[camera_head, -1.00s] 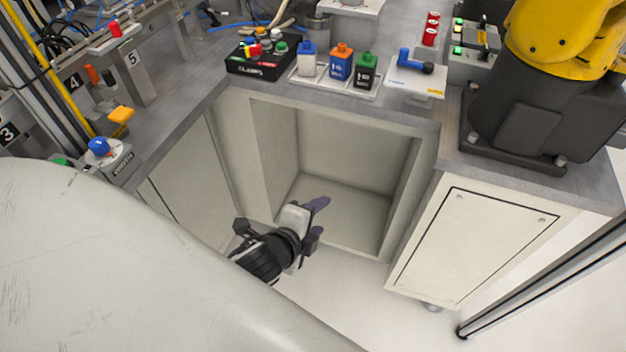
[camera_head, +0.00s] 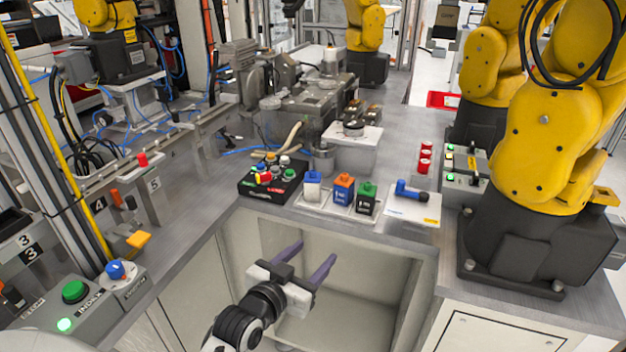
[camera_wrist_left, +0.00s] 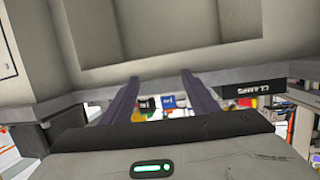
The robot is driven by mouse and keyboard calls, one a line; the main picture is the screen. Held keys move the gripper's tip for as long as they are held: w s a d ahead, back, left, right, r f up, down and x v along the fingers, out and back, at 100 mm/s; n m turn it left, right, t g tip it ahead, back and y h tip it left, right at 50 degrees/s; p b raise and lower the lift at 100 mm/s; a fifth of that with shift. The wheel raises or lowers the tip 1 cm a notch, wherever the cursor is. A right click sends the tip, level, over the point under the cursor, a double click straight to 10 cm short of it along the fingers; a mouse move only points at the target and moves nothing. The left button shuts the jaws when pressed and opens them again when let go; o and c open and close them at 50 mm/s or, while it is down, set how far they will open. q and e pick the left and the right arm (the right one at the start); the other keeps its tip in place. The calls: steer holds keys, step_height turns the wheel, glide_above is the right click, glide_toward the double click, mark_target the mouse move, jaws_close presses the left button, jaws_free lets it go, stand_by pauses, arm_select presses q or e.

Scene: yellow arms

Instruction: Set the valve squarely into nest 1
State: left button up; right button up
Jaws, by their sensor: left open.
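The valve (camera_head: 410,191), a blue part with a dark round end, lies on a white plate (camera_head: 412,211) with a yellow label, near the bench's front edge in the head view. My left gripper (camera_head: 310,254) is open and empty, its two purple fingers pointing toward the bench. It is in front of the open cabinet bay, left of the valve and apart from it. The fingers also show in the left wrist view (camera_wrist_left: 160,77), apart, with nothing between them up close. I cannot tell which place is nest 1. My right gripper is not in view.
A black CLAMPS button box (camera_head: 268,178) and blue, orange (camera_head: 343,188) and green containers stand left of the valve. Red cylinders (camera_head: 425,160) stand behind it. A yellow arm (camera_head: 535,140) stands at the right. The bench edge (camera_head: 335,228) overhangs the open bay.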

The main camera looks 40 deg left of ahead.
mark_target(311, 176)
arm_select(q)
steer(key=w+a+r+y, duration=0.1)
steer(key=w+a+r, duration=0.1)
steer(key=r, duration=0.1)
steer(key=w+a+r+n+t, duration=0.1)
steer(key=w+a+r, duration=0.2)
steer(key=r, duration=0.1)
steer(key=w+a+r+n+y+p, duration=0.1)
steer(key=w+a+r, duration=0.1)
steer(key=r, duration=0.1)
steer(key=shift+w+a+r+t+y, duration=0.15)
steer(key=shift+w+a+t+y, duration=0.05)
steer(key=shift+t+y, duration=0.1)
steer(key=shift+r+x, duration=0.15)
steer(key=shift+x, duration=1.45)
steer(key=shift+r+x, duration=0.15)
steer(key=shift+x, duration=1.45)
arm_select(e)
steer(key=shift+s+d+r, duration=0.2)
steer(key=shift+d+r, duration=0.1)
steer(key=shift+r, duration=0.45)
